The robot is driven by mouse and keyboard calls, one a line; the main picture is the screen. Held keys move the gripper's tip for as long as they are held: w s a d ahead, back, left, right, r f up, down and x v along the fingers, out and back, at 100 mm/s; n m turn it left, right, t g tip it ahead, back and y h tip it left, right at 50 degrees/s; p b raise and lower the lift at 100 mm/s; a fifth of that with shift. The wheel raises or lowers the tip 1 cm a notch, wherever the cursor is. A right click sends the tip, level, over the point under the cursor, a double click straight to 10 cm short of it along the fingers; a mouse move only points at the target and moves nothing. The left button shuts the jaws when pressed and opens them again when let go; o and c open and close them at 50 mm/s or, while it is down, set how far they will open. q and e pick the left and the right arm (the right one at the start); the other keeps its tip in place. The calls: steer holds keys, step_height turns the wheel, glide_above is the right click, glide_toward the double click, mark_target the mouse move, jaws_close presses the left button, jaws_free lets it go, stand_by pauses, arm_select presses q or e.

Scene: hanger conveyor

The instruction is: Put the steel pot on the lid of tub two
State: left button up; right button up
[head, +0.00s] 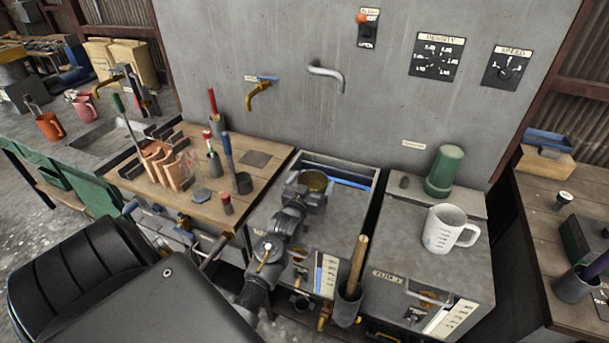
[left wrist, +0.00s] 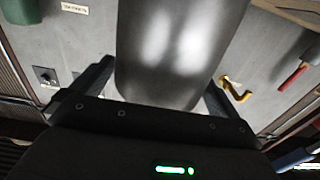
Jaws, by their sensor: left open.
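In the left wrist view the pot (left wrist: 168,55) is a large shiny grey cylinder filling the space between the fingers. My left gripper (head: 307,191) is open, with a finger on each side of the pot. Whether the fingers touch it cannot be told. The flat grey top of the right-hand tub (head: 420,265) carries a white measuring jug (head: 447,230) and a green cylinder (head: 445,170). The tub labels are too small to read surely. My right gripper is out of view.
A grey steel tap (head: 327,73) and a brass tap (head: 260,94) stick out from the wall. A wooden bench (head: 200,208) with tools stands at left. A cup with a wooden handle (head: 348,303) hangs at the front. Part of the right-hand tub's top is clear.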

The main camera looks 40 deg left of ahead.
arm_select(q)
steer(key=b+v, duration=0.2)
steer(key=v, duration=0.9)
